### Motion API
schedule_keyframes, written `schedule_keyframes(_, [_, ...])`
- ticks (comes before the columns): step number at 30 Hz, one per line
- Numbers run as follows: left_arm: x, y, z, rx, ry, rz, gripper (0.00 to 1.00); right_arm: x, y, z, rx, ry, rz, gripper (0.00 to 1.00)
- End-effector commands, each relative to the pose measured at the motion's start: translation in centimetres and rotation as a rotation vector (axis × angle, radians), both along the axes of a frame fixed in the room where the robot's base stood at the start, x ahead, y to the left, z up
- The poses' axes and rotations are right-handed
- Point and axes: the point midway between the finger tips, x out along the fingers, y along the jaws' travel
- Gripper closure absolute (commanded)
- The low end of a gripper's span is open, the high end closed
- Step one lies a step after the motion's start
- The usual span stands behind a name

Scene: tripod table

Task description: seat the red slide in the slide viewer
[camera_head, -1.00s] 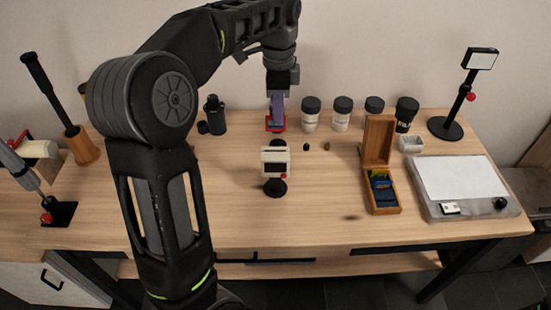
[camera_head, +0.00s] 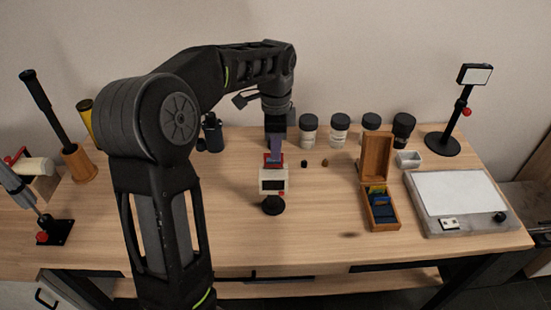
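The slide viewer (camera_head: 272,181) is a small cream box with a dark screen and a red knob, on a round black foot near the table's middle. My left gripper (camera_head: 275,150) points down just behind and above it. Its fingers are shut on the red slide (camera_head: 273,159), which shows as a red strip at the viewer's top edge. The viewer hides the slide's lower part, so I cannot tell whether the slide touches it or is in its slot. My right gripper is out of view.
An open wooden box (camera_head: 380,213) with coloured slides stands to the right, beside a light panel (camera_head: 460,190). Several black-lidded jars (camera_head: 340,130) line the back. Two small dark and brown pieces (camera_head: 305,164) lie right of the viewer. The front middle is clear.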

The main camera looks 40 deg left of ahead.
Motion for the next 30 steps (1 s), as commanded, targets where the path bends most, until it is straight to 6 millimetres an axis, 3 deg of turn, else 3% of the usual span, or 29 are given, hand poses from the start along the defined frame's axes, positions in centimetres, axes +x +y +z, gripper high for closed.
schedule_keyframes(8, [-0.1, 0.0, -3.3, -0.001, 0.003, 0.000, 1.00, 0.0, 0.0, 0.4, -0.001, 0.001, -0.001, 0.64])
schedule_keyframes(28, [-0.2, 0.0, -5.0, -0.001, 0.007, 0.001, 1.00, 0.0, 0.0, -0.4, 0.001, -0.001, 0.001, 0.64])
schedule_keyframes(30, [-0.2, -0.1, -4.9, -0.001, 0.009, 0.001, 0.93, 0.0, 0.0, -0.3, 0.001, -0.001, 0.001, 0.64])
